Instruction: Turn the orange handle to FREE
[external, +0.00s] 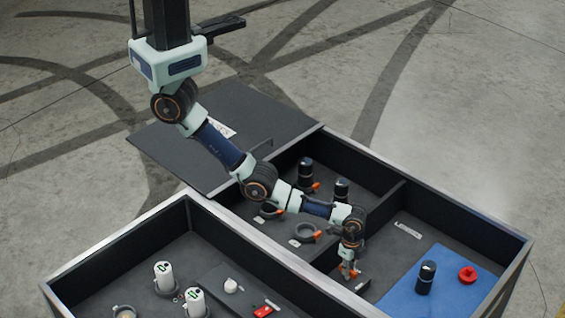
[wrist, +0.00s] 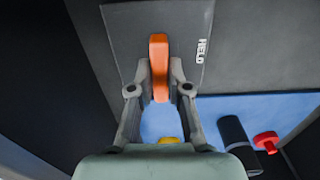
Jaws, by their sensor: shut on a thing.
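The orange handle (wrist: 159,60) lies on a dark plate (wrist: 120,40) in the wrist view, with the word HELD (wrist: 201,50) printed to its right. The handle runs lengthwise up the picture, along the line of my fingers. My gripper (wrist: 160,78) is shut on the near part of the handle, one finger on each side. In the external view my gripper (external: 350,268) points down at the plate, and a little orange shows between its fingers. No FREE label is readable in either view.
A blue mat (external: 400,296) to the right bears a black cylinder (external: 426,277) and a red knob (external: 467,274). A divider (external: 385,205) and tote walls stand around the arm. Black cylinders and rings stand in the compartment behind; the left tote holds white cylinders (external: 164,277).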

